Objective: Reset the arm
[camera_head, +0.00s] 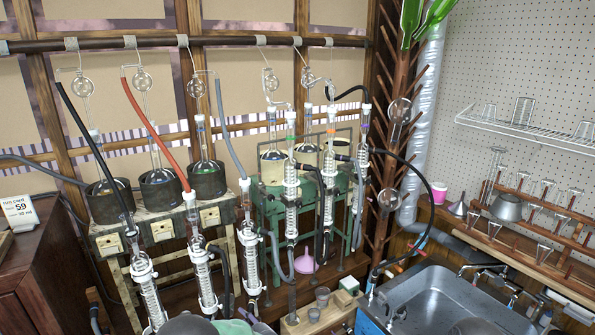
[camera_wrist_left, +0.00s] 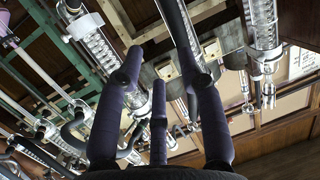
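My left gripper (camera_wrist_left: 160,60) fills the middle of the left wrist view. Its dark purple fingers stand apart, with nothing held between them. Glass condensers (camera_wrist_left: 263,25) and frame bars show beyond the fingers. In the head view only a small part of my left gripper (camera_head: 258,324) shows at the bottom edge, low in front of the reflux rig. The rest of it is cut off by the frame. My right gripper shows in neither view.
Coil condensers (camera_head: 202,272) hang in front of a worn stand (camera_head: 160,230) with flasks in heaters and a green stand (camera_head: 272,215). A wooden box (camera_head: 312,318) is at bottom centre. A sink (camera_head: 425,295) and drying rack (camera_head: 540,215) are right. A cabinet (camera_head: 30,285) is left.

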